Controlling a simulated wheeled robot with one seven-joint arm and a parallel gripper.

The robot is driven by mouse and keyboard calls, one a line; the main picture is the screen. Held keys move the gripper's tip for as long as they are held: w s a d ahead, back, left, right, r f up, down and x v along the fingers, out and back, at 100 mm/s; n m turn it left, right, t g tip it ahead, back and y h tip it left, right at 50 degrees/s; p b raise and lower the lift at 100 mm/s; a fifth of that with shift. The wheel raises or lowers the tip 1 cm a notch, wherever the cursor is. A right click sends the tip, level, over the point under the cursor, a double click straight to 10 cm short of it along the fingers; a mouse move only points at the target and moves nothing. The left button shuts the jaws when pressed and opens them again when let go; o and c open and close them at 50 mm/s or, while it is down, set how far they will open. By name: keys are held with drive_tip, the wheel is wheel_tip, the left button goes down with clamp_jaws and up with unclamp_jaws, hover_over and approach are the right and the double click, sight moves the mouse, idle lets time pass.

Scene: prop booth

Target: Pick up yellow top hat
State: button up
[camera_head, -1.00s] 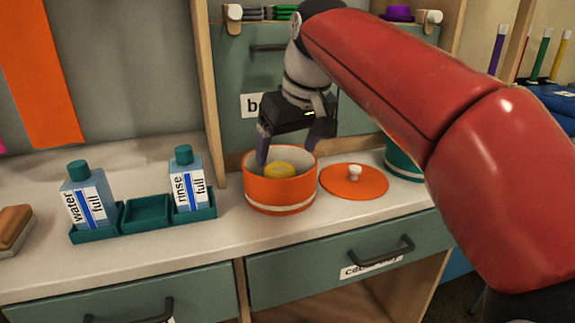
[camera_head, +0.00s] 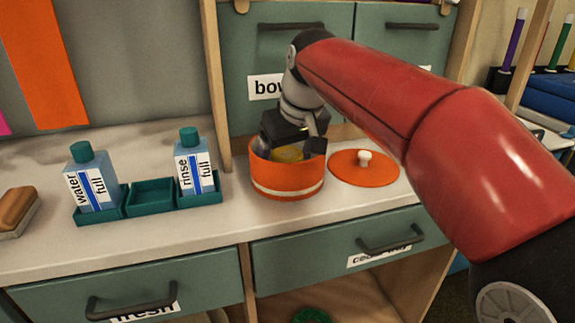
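The yellow top hat (camera_head: 287,154) lies inside an orange pot (camera_head: 287,185) with a pale stripe on the counter. Only its rounded yellow top shows above the rim. My gripper (camera_head: 287,152) points down into the pot's mouth, with its body just above the rim. The fingers reach inside around the yellow thing, but the pot wall and gripper body mostly hide them. I cannot tell whether they touch it or are closed on it.
An orange lid (camera_head: 364,168) with a white knob lies right of the pot. A water bottle (camera_head: 92,178) and a rinse bottle (camera_head: 194,163) stand in a teal tray (camera_head: 150,197) at left. A brush (camera_head: 17,210) lies at far left. Drawers (camera_head: 348,245) are below.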

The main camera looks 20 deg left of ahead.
drive_tip(key=c, duration=1)
drive_tip(key=shift+r, duration=0.1)
